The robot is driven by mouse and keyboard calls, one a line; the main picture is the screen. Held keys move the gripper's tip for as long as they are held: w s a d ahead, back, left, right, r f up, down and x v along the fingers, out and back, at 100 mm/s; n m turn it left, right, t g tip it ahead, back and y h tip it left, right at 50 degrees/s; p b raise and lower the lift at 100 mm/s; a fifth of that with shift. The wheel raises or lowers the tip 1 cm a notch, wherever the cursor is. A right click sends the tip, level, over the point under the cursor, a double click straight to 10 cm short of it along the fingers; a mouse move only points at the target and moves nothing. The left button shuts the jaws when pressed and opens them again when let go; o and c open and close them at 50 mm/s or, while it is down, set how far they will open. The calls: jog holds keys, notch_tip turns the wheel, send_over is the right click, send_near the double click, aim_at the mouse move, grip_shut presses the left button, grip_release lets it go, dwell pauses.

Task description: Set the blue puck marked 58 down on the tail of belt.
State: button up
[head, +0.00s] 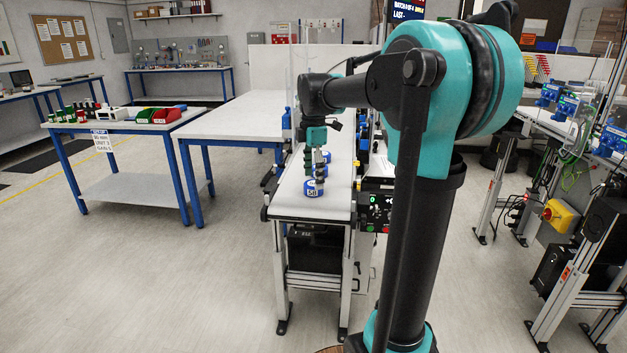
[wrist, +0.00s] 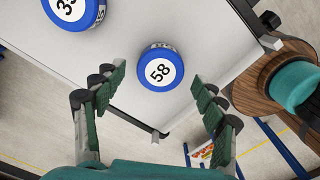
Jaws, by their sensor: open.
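The blue puck marked 58 (head: 313,189) sits label up on the near end of the white belt (head: 338,198). In the wrist view the puck (wrist: 160,68) lies between and just beyond my fingertips, close to the belt's end edge. My gripper (head: 315,174) is pointed down over this end of the belt. In the wrist view my gripper (wrist: 159,80) is open, with a visible gap on both sides of the puck. Whether the puck is clear of the fingers in height is hard to tell.
A second blue puck (wrist: 76,12), its number cut off by the frame, lies farther up the belt. A control box with buttons (head: 379,210) is at the belt's right side. A white table (head: 238,122) stands to the left. Open floor lies in front.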

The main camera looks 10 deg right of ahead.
notch_tip(320, 180, up, 11)
dwell(0.3)
jog(key=shift+d+f, duration=0.1)
jog(key=shift+f, duration=0.05)
